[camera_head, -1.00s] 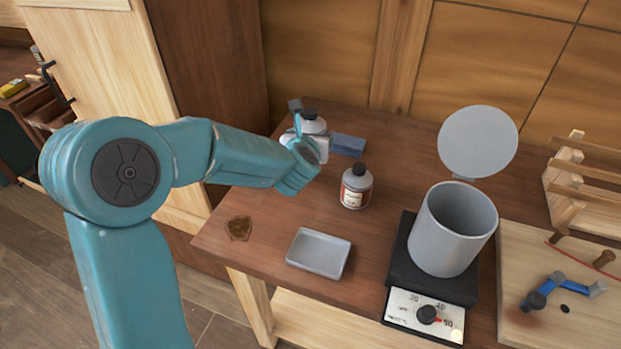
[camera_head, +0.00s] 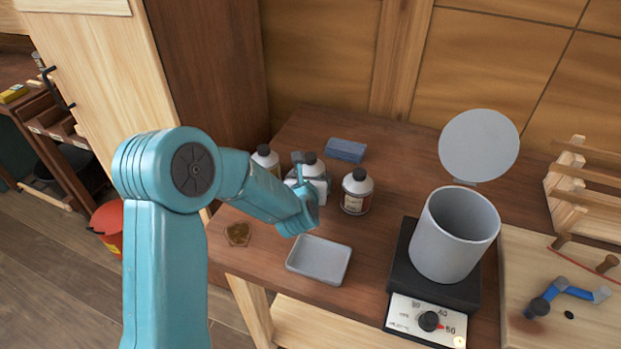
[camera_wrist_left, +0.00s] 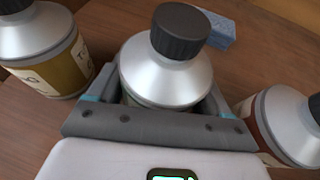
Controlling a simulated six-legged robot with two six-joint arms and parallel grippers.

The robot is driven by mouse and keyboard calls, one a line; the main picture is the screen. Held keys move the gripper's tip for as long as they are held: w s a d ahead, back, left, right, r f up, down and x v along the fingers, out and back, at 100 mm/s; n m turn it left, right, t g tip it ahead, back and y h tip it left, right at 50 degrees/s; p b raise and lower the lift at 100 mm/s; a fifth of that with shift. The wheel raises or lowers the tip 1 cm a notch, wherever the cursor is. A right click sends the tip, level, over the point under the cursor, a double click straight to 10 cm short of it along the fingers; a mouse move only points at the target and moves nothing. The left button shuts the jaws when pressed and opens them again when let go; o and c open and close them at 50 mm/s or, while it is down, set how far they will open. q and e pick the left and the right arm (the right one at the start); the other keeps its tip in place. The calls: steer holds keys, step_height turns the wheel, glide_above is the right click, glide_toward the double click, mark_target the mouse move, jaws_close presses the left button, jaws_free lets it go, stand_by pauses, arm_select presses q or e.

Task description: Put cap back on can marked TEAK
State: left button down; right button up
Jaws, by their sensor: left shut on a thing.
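My left gripper (camera_head: 308,186) is shut on a silver can (camera_head: 310,172) with a black cap on its top. In the left wrist view this can (camera_wrist_left: 166,78) sits between the fingers, its cap (camera_wrist_left: 180,32) over the neck. Its label is hidden, and I cannot tell whether it touches the table. A second capped can (camera_head: 264,160) stands to its left; in the wrist view its yellowish label (camera_wrist_left: 62,68) is only partly readable. A third capped can (camera_head: 356,192), with a red and white label, stands to the right. I cannot read TEAK on any can. My right gripper is not in view.
A blue block (camera_head: 345,150) lies behind the cans. A grey pot (camera_head: 452,245) with a raised round lid (camera_head: 479,145) stands on a dialled black base (camera_head: 402,290) at right.

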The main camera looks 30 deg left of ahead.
arm_select(q)
steer(key=shift+f, duration=0.1)
steer(key=shift+f, duration=0.15)
jaws_free()
steer(key=b+v, duration=0.2)
steer(key=v, duration=0.9)
steer(key=shift+s+d, duration=0.2)
steer(key=shift+s+d+r, duration=0.1)
steer(key=shift+s+r, duration=0.15)
steer(key=shift+s, duration=0.05)
